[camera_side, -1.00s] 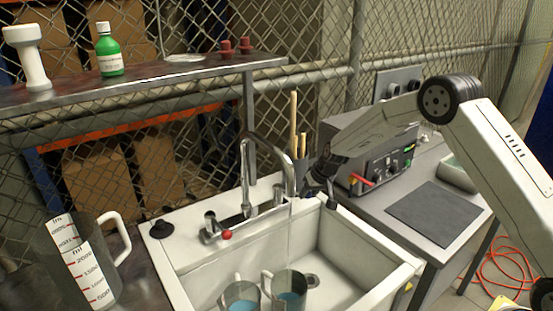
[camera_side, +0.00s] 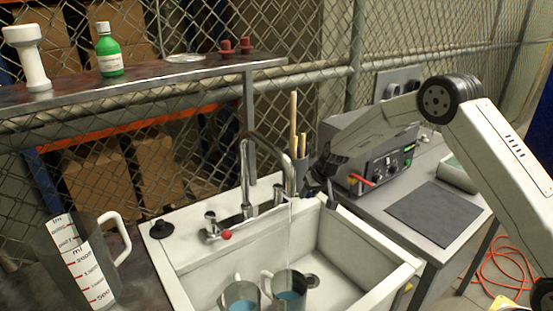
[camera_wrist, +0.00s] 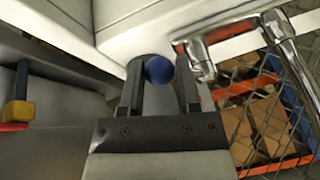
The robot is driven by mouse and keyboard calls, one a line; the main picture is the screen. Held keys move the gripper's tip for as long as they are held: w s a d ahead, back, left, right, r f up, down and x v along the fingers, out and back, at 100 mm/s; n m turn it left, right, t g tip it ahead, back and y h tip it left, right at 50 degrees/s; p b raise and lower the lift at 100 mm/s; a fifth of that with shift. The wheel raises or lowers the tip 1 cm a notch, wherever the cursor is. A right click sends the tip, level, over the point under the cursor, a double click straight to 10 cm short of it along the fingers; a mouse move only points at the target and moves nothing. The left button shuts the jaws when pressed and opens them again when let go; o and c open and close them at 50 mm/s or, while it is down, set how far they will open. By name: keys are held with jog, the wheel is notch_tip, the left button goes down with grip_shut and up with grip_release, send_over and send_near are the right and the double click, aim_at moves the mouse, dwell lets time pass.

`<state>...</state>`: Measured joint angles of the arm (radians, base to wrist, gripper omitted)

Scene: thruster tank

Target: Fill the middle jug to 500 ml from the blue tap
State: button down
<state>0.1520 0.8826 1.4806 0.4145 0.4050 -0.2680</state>
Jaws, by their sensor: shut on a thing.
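The blue tap knob (camera_wrist: 159,69) sits between the fingers of my gripper (camera_wrist: 160,88) in the wrist view, and the gripper is shut on it. In the side view my gripper (camera_side: 318,182) is at the right of the spout (camera_side: 290,178), and the blue knob is hidden there. A thin stream of water (camera_side: 290,235) falls from the spout into the right clear jug (camera_side: 291,278) in the sink. A second clear jug (camera_side: 240,287) stands at its left. Both hold bluish water; their marks are unreadable. A large graduated jug (camera_side: 72,250) stands outside the sink at the left.
The white sink (camera_side: 390,275) holds the two clear jugs. A red tap knob (camera_side: 226,235) is at the left of the faucet. Wooden-handled tools (camera_side: 294,115) stand behind the spout. A control box (camera_side: 380,165) and a dark mat (camera_side: 433,214) lie right of my gripper.

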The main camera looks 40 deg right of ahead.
jog(key=shift+w+r, duration=0.25)
jog(key=shift+r, duration=0.05)
jog(key=a, duration=0.2)
jog(key=s+a, duration=0.1)
jog(key=a, duration=0.1)
jog(key=shift+s+a+f, duration=0.1)
jog(key=shift+a, duration=0.25)
jog(key=shift+s+f, duration=0.25)
dwell(0.5)
jog(key=shift+d, duration=0.15)
jog(key=shift+w+d, duration=0.15)
jog(key=shift+d, duration=1.05)
jog(key=shift+a, duration=0.1)
dwell(1.0)
jog(key=shift+a, duration=1.65)
